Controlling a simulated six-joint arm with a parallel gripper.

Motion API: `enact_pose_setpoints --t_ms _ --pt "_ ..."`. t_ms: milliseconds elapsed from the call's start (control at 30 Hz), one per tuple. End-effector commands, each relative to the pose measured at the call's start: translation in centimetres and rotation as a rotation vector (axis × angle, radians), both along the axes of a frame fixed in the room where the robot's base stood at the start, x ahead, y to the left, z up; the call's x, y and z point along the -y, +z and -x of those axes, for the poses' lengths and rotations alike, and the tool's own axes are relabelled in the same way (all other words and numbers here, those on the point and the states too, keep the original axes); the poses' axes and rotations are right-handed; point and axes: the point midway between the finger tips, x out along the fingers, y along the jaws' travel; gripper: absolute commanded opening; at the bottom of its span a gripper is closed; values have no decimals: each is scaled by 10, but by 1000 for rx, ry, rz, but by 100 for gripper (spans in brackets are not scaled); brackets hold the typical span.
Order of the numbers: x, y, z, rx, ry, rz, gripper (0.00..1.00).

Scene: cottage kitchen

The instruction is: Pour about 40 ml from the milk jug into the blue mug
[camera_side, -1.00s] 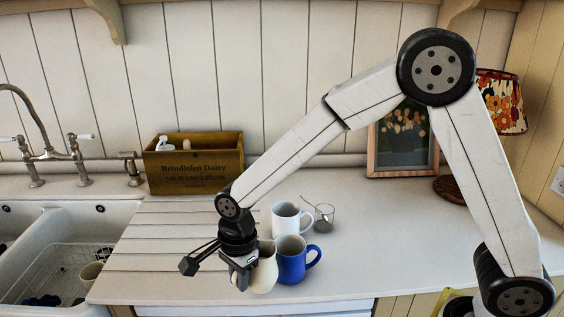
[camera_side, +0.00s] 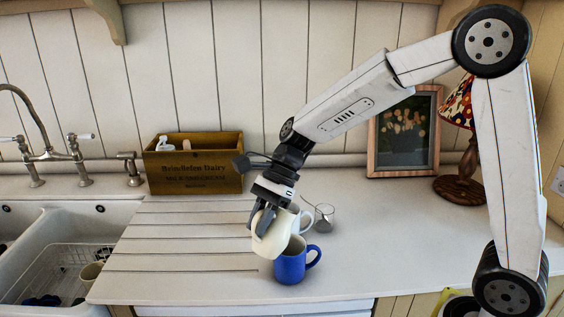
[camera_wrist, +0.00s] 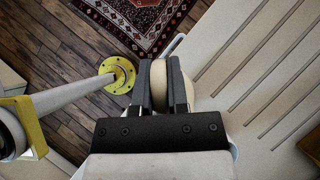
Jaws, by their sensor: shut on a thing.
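My gripper (camera_side: 265,212) is shut on the cream milk jug (camera_side: 274,237) and holds it above the counter, tilted to the right. The jug's lower right side is close over the blue mug (camera_side: 291,264), which stands upright near the counter's front edge. Whether the jug touches the mug, and whether any milk flows, I cannot tell. The mug's handle points right. In the wrist view the jug (camera_wrist: 158,84) shows between my fingers; the inside of the mug is hidden there.
A white mug (camera_side: 305,222) stands behind the jug, partly hidden. A small glass with a spoon (camera_side: 325,217) is right of it. A wooden crate (camera_side: 194,167) stands at the back left, a sink (camera_side: 110,222) at the left. The counter to the right (camera_side: 400,240) is clear.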

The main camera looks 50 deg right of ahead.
Motion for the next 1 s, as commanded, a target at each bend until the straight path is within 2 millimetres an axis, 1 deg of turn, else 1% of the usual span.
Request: enact_pose_setpoints --t_ms 233,1000 --pt "12 -3 0 -6 -5 -167 0" --pt "18 -4 0 -3 1 -309 0"
